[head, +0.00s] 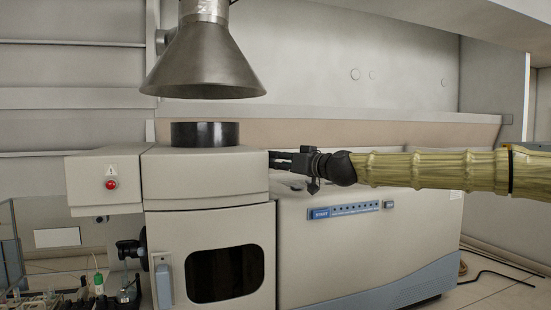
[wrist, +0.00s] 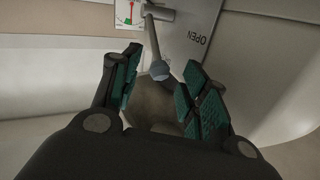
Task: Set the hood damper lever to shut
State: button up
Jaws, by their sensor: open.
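The damper lever (wrist: 155,48) shows in the wrist view as a thin grey rod with a rounded blue-grey tip. It hangs from a pivot at the top, beside a grey plate (wrist: 190,40) marked OPEN, which appears upside down. My gripper (wrist: 161,78) is open, with one teal-padded finger on each side of the lever's tip. I cannot tell whether either finger touches it. In the head view my gripper (head: 283,159) points left, by the right edge of the instrument's front housing. I cannot make out the lever there. The metal hood (head: 203,65) hangs above.
A small card (wrist: 129,12) with red and green marks is left of the pivot. The spectrometer (head: 370,240) stands below my arm. A black round collar (head: 205,134) tops its front housing, under the hood. Bottles and small parts (head: 98,284) crowd the lower left.

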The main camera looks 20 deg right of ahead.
jog(key=shift+p+x, duration=0.35)
jog(key=shift+x, duration=0.75)
jog(key=shift+d+r, duration=0.1)
jog(key=shift+r, duration=0.05)
grip_shut()
